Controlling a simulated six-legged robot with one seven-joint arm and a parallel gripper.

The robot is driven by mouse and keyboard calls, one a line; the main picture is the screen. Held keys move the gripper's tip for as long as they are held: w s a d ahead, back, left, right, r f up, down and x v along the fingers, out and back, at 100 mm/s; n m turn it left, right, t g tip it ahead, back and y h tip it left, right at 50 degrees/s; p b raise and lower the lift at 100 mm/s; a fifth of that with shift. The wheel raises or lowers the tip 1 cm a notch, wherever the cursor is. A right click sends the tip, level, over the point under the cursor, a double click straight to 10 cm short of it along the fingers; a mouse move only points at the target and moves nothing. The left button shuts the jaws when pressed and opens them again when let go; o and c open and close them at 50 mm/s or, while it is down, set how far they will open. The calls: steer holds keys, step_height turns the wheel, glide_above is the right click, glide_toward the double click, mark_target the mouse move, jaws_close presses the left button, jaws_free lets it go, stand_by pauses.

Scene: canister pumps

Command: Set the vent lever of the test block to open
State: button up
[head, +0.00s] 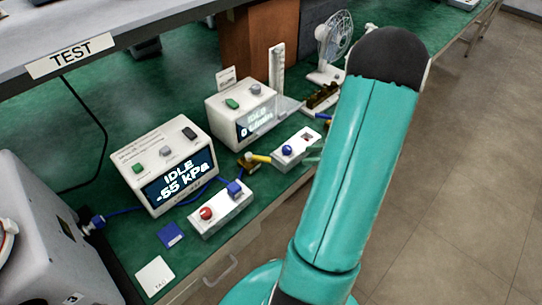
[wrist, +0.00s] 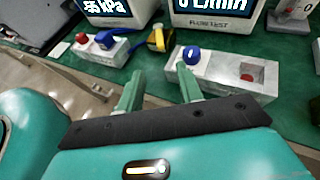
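Two pale blocks lie on the green bench. One, before the "-55 kPa" box, has a red knob and a blue cube-shaped part; it shows in the head view (head: 222,212) and wrist view (wrist: 112,53). The other has a round blue knob and a red recessed spot; it shows in the head view (head: 283,157) and wrist view (wrist: 222,70). Between them is a brass fitting with a yellow lever (head: 256,158), also in the wrist view (wrist: 158,40). Which one is the vent lever I cannot tell. My gripper (wrist: 158,90) is open and empty, short of the blocks.
The "IDLE -55 kPa" box (head: 158,152) and flow test box (head: 238,103) stand behind the blocks. A fan (head: 332,45) stands farther back. A blue card (head: 170,235) and white card (head: 155,276) lie near the edge. A grey machine (head: 45,235) is at left.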

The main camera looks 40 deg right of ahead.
mark_target(265, 158)
steer(key=x, duration=1.3)
steer(key=shift+w+a+f, duration=0.1)
steer(key=shift+w+a, duration=0.15)
steer(key=shift+w, duration=0.05)
steer(key=shift+c, duration=0.3)
jaws_close()
